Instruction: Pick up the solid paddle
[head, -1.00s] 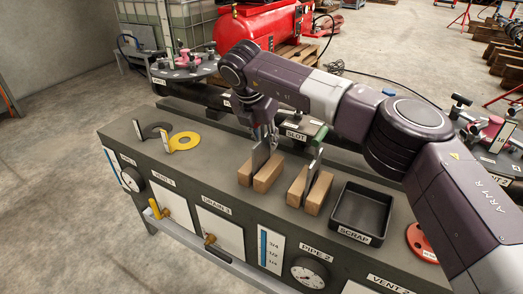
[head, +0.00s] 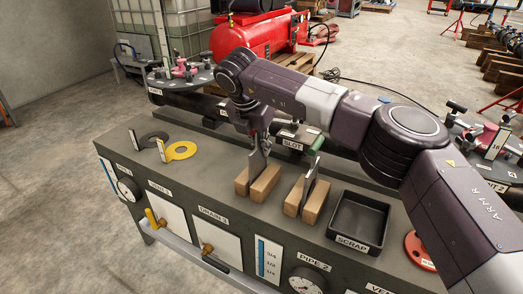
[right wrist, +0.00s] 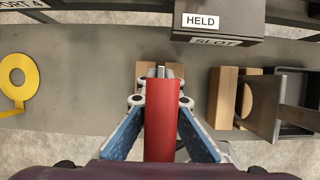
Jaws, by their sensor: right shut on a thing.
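My right gripper (head: 262,143) is shut on a paddle, above the left pair of wooden blocks (head: 265,184). The paddle's grey plate (head: 258,163) stands upright at the gap between these blocks; whether its lower edge is clear of them I cannot tell. In the right wrist view its red handle (right wrist: 161,120) lies between the two blue-padded fingers. A second paddle with a green handle (head: 317,146) stands in the right pair of wooden blocks (head: 311,204). In the right wrist view its plate (right wrist: 262,105) seems to have a round hole. My left gripper is not in view.
A black SCRAP tray (head: 340,225) stands right of the blocks. A yellow ring (head: 181,151) and a dark ring (head: 152,139) lie at the bench's left. A box labelled HELD and SLOT (right wrist: 218,18) stands behind. The bench between rings and blocks is clear.

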